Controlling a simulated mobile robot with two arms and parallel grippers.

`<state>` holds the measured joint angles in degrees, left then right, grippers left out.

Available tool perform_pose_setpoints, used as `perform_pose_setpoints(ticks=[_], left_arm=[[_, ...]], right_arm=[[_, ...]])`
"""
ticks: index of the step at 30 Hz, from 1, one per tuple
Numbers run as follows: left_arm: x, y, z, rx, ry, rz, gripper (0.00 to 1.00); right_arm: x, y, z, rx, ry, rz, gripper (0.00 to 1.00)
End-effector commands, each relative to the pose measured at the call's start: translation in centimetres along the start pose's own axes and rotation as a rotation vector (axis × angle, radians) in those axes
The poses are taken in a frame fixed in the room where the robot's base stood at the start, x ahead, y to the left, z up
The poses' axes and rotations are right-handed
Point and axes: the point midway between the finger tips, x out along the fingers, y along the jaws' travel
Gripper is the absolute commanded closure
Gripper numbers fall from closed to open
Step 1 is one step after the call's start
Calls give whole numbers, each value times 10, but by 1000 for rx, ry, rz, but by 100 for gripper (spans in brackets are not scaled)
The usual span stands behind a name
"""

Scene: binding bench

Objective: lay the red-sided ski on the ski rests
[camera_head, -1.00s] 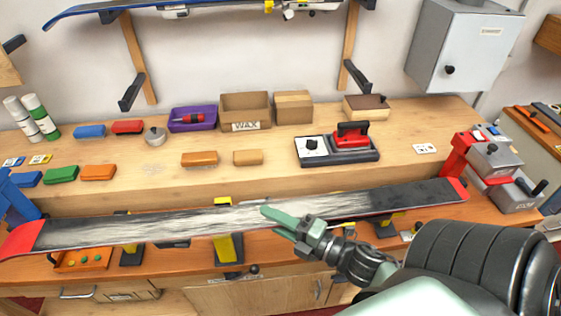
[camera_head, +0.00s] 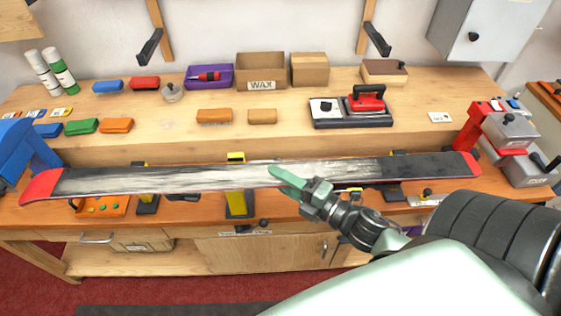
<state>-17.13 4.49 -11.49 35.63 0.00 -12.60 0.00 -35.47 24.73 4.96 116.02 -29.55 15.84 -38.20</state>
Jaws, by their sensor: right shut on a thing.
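The red-sided ski (camera_head: 215,178) has a dark base with a whitish streaked middle and red tips. It lies nearly level across the view, between the camera and the ski rests. My right gripper (camera_head: 290,181) is shut on the ski near its middle, its pale green finger lying over the base. The yellow and black ski rests show partly behind it: a middle one (camera_head: 238,204), a left one (camera_head: 147,204) and a right one (camera_head: 393,193). I cannot tell whether the ski touches them. My left gripper is not in view.
A blue clamp-like device (camera_head: 22,145) stands at the bench's left end and a red one (camera_head: 478,130) at the right, near the ski's tips. Behind are a waxing iron (camera_head: 366,98), a WAX box (camera_head: 261,70), and several coloured blocks. An orange tray (camera_head: 103,207) sits front left.

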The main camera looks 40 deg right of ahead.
Motion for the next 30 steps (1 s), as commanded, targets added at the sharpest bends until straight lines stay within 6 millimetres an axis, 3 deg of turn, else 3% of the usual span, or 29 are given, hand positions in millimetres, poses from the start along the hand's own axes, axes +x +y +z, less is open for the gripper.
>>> perform_pose_setpoints(ticks=[30], left_arm=[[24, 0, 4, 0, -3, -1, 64]], right_arm=[[55, -2, 66, -3, 4, 10, 100]])
